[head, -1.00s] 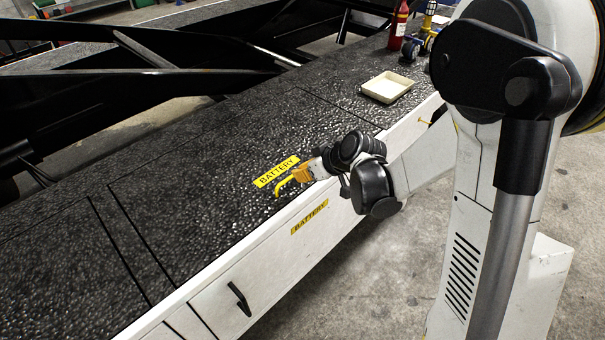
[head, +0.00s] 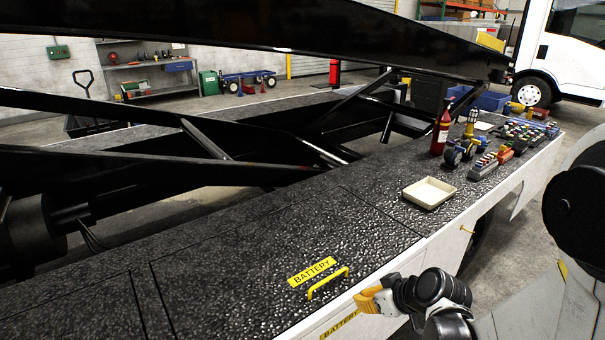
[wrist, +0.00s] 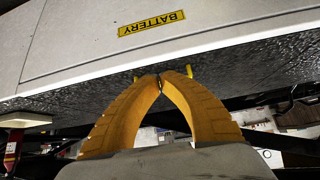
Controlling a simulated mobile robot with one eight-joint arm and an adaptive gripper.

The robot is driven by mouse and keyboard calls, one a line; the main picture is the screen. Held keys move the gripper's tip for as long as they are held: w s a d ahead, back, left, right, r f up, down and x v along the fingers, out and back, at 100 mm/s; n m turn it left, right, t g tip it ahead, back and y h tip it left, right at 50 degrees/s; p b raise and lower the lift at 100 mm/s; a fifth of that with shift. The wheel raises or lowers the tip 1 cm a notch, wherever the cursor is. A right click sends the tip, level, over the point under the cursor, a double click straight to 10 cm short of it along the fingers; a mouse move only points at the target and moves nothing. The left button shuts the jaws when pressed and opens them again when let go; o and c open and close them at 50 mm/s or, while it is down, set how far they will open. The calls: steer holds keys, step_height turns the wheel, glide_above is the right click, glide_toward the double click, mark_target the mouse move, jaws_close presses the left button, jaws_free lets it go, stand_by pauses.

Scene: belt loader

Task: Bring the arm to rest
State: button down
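My gripper (head: 368,301) is beside the deck's front edge, to the right of the yellow handle (head: 328,283), with a visible gap between them. In the wrist view the two orange fingers of my gripper (wrist: 160,80) meet at their tips, with nothing seen between them. The yellow handle also shows in the wrist view (wrist: 189,71), behind the fingers and partly hidden by them. The handle stands on the dark textured deck (head: 230,285) beside a yellow BATTERY label (head: 312,271). A second BATTERY label (wrist: 151,23) is on the white side panel.
A cream tray (head: 429,193) lies on the deck further along. Beyond it stand a red bottle (head: 441,131), a blue-wheeled item (head: 462,150) and several small parts. Black beams (head: 130,180) run behind the deck. Concrete floor lies to the right.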

steer(key=s+d+r+m+h, duration=0.2)
steer(key=s+r+m+h, duration=0.2)
steer(key=s+r, duration=1)
steer(key=shift+s+r+m, duration=0.4)
steer(key=shift+s+m, duration=0.6)
steer(key=shift+s, duration=0.15)
steer(key=shift+a, duration=0.15)
